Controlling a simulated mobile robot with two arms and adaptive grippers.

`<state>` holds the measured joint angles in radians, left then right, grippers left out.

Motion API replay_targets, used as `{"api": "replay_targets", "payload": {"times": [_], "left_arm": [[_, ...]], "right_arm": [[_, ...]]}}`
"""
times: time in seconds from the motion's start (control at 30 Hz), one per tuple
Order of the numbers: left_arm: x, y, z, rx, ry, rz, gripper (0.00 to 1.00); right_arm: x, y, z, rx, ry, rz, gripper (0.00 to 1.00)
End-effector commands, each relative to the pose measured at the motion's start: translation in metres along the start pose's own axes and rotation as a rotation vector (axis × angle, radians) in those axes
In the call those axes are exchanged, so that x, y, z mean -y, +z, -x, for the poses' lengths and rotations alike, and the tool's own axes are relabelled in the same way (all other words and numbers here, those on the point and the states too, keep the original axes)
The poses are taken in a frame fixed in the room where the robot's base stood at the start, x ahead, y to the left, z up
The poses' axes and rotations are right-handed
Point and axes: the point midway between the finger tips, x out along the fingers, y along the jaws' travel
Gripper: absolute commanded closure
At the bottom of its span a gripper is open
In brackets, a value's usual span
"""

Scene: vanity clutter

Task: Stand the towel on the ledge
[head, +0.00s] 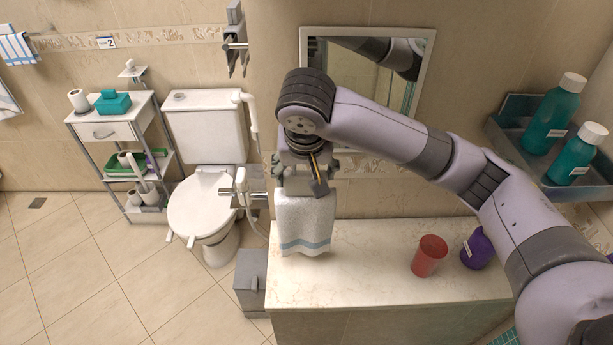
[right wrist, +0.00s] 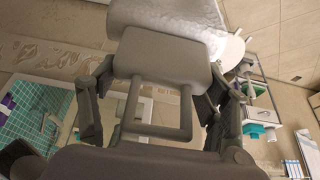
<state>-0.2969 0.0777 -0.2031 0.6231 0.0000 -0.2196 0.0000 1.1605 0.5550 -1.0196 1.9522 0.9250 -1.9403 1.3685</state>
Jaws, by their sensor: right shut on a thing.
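The white towel (head: 306,220) with a blue stripe near its lower edge hangs upright below my right gripper (head: 305,176) in the head view. The gripper points down and is shut on the towel's upper end. The towel is at the left end of the pale stone ledge (head: 360,270); I cannot tell if its lower edge touches the stone. In the right wrist view, white towel cloth (right wrist: 165,14) shows beyond a grey piece between the fingers of the right gripper (right wrist: 160,85). My left gripper is not in view.
A red cup (head: 429,256) and a purple container (head: 477,250) stand on the ledge's right part. The ledge's middle is clear. A mirror (head: 428,70) hangs behind my arm. A toilet (head: 203,205) and a grey bin (head: 250,281) are left of the ledge.

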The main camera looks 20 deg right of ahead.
Motion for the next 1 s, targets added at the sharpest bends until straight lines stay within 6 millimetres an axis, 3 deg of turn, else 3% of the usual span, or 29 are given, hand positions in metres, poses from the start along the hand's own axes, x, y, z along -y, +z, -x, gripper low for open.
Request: {"api": "replay_targets", "payload": {"times": [0.07,0.17,0.5,0.53,0.8,1.0], "left_arm": [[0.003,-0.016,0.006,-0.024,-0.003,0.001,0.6],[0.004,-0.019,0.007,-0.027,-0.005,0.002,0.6],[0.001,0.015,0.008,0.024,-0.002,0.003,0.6],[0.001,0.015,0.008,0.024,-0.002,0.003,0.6],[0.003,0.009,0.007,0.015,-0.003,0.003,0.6],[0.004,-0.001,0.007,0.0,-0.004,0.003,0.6]], "right_arm": [[-0.001,0.004,-0.009,0.001,0.003,-0.001,0.77],[-0.001,0.008,-0.018,0.001,0.001,0.0,0.77],[0.0,0.009,-0.022,0.0,0.0,-0.001,0.77],[0.0,0.009,-0.023,0.0,0.0,-0.001,0.29],[0.0,0.009,-0.022,0.0,0.0,0.0,0.11],[0.0,0.009,-0.022,0.0,0.0,0.0,0.1]]}}
